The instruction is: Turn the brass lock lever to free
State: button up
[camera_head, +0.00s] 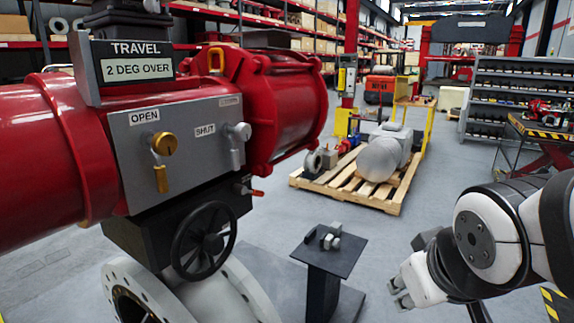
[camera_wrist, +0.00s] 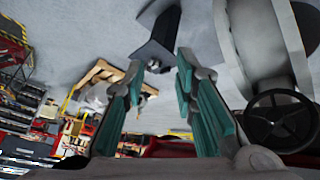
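A brass knob with a short brass lever (camera_head: 162,160) sits on the grey panel (camera_head: 125,160) of the red actuator (camera_head: 35,150), below the OPEN label. The lever hangs straight down. To its right, by the SHUT label, is a silver knob with a lever (camera_head: 238,140). A small label at the panel's upper right is too small to read. My gripper (camera_head: 397,293) is at the lower right of the head view, well apart from the panel. In the wrist view its teal-padded fingers (camera_wrist: 158,66) are spread with nothing between them. The brass lever does not show in the wrist view.
A sign (camera_head: 135,60) reads TRAVEL, 2 DEG OVER. A black handwheel (camera_head: 204,241) sticks out below the panel. A black stand (camera_head: 330,252) with small metal parts stands between my gripper and the actuator. A wooden pallet (camera_head: 345,190) lies behind it.

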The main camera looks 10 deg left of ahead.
jog(key=w+a+f+n+t+y+p, duration=0.1)
jog(key=w+a+n+y, duration=0.15)
jog(key=a, duration=0.35)
jog(key=w+a+f+n+y, duration=0.1)
jog(key=w+a+n, duration=0.15)
jog(key=a, duration=0.45)
jog(key=n+t+y+p, duration=0.1)
jog(key=t+y+p, duration=0.2)
jog(key=y, duration=0.8)
send_near(163, 178)
jog(key=shift+h, duration=0.25)
jog(key=x, duration=0.9)
jog(key=shift+w+a+r, duration=0.15)
jog(key=shift+a, duration=0.15)
grip_shut()
